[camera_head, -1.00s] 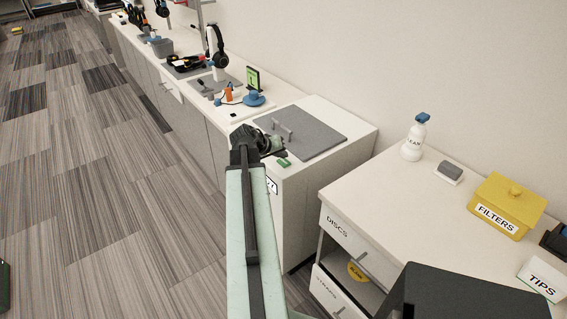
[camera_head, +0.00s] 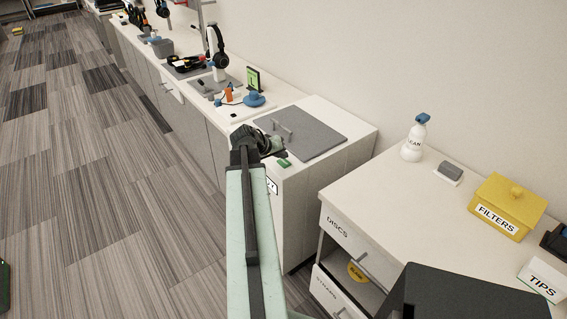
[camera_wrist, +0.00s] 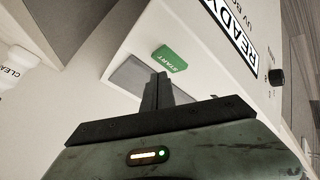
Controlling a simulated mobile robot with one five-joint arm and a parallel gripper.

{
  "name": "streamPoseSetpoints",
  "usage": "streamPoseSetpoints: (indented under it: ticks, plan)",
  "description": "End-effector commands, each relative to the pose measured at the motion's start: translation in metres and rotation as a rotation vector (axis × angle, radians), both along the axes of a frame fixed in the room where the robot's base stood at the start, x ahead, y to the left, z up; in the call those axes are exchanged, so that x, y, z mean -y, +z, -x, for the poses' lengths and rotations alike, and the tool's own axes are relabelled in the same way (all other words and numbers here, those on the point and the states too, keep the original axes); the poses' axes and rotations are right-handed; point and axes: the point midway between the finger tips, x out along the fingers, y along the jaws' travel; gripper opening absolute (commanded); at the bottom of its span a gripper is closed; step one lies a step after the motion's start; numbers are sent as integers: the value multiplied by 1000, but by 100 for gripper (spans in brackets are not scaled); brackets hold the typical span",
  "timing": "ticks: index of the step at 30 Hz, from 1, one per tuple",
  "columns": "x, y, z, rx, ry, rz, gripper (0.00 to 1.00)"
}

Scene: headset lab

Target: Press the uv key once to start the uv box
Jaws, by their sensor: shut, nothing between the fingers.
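The uv box (camera_head: 351,151) is a white cabinet with a grey lid (camera_head: 318,137) and bar handle on top. Its green uv key (camera_head: 284,163) sits on the top near the front edge; in the wrist view the key (camera_wrist: 169,58) reads START. A sign on the box front reads READY (camera_wrist: 231,28). My gripper (camera_head: 278,151) is over the front of the box, just behind and above the key in the head view. In the wrist view its shut fingers (camera_wrist: 158,80) point toward the key, with a small gap in the picture; contact cannot be told.
A dark knob (camera_wrist: 276,77) is on the box front. To the right a desk (camera_head: 375,190) holds a spray bottle (camera_head: 414,138), a grey block (camera_head: 450,171) and a yellow FILTERS box (camera_head: 507,206). Behind, a counter carries headsets and a blue item (camera_head: 254,99).

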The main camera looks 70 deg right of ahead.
Motion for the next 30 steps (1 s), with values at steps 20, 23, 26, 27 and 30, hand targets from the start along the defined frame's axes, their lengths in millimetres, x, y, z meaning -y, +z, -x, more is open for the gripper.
streamPoseSetpoints:
  ticks: [20,23,26,27,30]
  plan:
    - [0,-9,1,0,0,0,0]
    - [0,-9,1,0,0,0,0]
    - [0,-8,1,0,0,0,0]
    - [0,-8,1,0,0,0,0]
    - [0,-8,1,0,0,0,0]
